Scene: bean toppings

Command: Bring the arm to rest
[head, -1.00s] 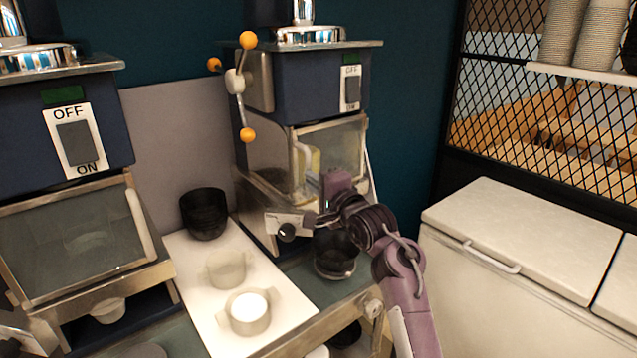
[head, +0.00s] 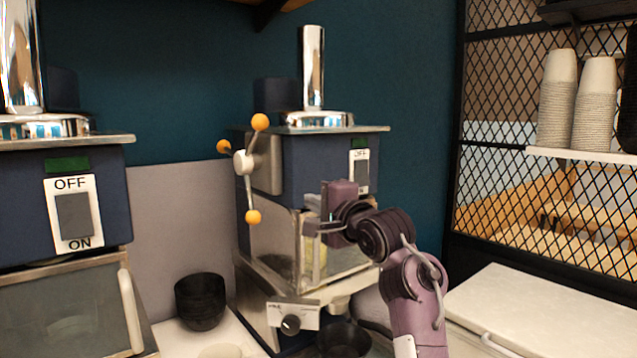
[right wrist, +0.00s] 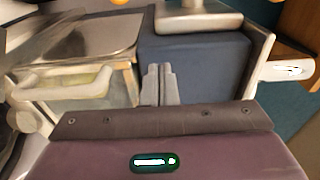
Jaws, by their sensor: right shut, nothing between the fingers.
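My right arm reaches in from the lower right of the head view. Its right gripper (head: 316,227) is in front of the right blue machine (head: 325,155), near its clear front panel and handle. In the right wrist view the fingers of the right gripper (right wrist: 158,72) are together, with nothing between them. The machine's blue body (right wrist: 200,65) is beyond the fingers, and a pale handle (right wrist: 60,82) is to their left. Whether the fingers touch the machine cannot be told. My left gripper is out of view.
A left blue machine (head: 65,210) stands to the left. Stacked black bowls (head: 200,300) sit between the machines. A black bowl (head: 342,338) is under the right machine. A white chest lid (head: 530,300) and a black mesh rack (head: 500,190) are at the right.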

